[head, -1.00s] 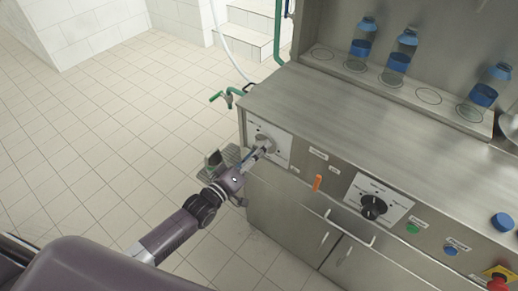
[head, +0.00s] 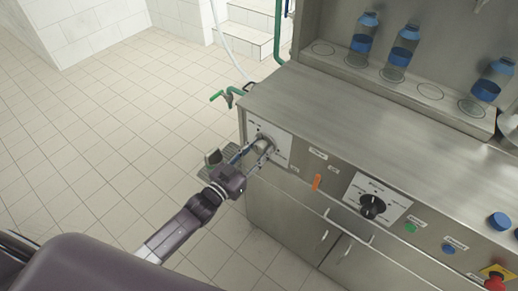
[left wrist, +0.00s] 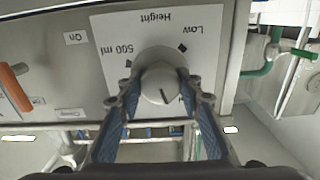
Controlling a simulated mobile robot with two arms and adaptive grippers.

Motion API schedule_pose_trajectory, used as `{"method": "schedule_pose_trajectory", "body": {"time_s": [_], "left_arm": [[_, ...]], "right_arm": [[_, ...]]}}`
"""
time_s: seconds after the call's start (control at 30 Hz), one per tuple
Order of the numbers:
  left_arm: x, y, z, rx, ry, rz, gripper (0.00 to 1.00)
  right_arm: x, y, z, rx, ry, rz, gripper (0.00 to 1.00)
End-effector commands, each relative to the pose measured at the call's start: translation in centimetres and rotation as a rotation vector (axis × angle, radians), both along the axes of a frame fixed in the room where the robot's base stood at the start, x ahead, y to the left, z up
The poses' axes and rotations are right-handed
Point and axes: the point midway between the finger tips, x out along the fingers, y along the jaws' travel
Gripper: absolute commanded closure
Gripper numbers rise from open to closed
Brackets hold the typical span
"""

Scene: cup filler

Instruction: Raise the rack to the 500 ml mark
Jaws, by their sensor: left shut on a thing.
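The height knob (left wrist: 158,84) is a round pale knob on a white plate (left wrist: 105,22) marked "Height", "Low" and "500 ml", upside down in the left wrist view. A short dark line shows on the knob's lower face, pointing down in that view, away from the "500 ml" and "Low" marks. In the head view the knob (head: 262,144) is at the left end of the machine's front. My left gripper (head: 256,153) is shut on the knob, one finger on each side. The fingers (left wrist: 164,98) hide part of the plate's lettering. The rack is not clearly identifiable.
A second, black knob (head: 373,206), an orange switch (head: 317,182), green (head: 410,228) and blue (head: 448,249) buttons and a red emergency button (head: 495,283) line the front. Several blue-capped bottles, one here (head: 363,37), stand on the back shelf. Green pipe fittings (head: 231,94) stick out at left.

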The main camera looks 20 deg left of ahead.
Motion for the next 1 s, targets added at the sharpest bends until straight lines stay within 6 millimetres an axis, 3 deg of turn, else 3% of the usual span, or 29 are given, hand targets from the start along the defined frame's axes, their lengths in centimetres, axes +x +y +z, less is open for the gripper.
{"method": "schedule_pose_trajectory", "body": {"time_s": [1.0], "left_arm": [[0.0, 0.1, -0.3, 0.907, -0.326, 0.000, 0.91]], "right_arm": [[0.0, 0.0, -1.5, 0.000, 0.000, 0.000, 0.72]]}}
